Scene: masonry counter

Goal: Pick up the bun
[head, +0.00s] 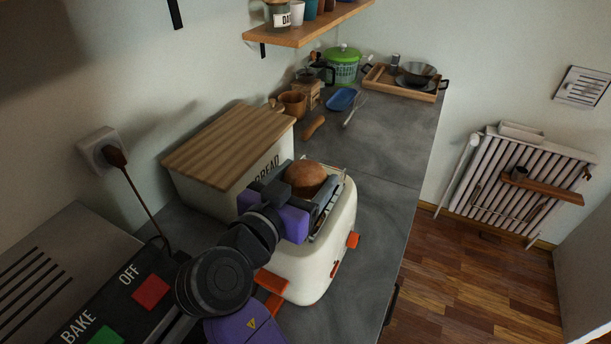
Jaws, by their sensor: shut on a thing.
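The round brown bun (306,178) is at the top of the cream toaster (325,262), near its rear half. My gripper (312,205) reaches in from the lower left and is shut on the bun. My wrist and jaws cover part of the bun's lower side and part of the toaster top. I cannot tell whether the bun touches the toaster's wire rack.
A bread bin (228,150) with a wooden lid stands close on the left. Behind lie a wooden cup (293,103), a blue dish (341,99), a whisk (354,110) and a wooden tray (403,86). A shelf (310,27) hangs above.

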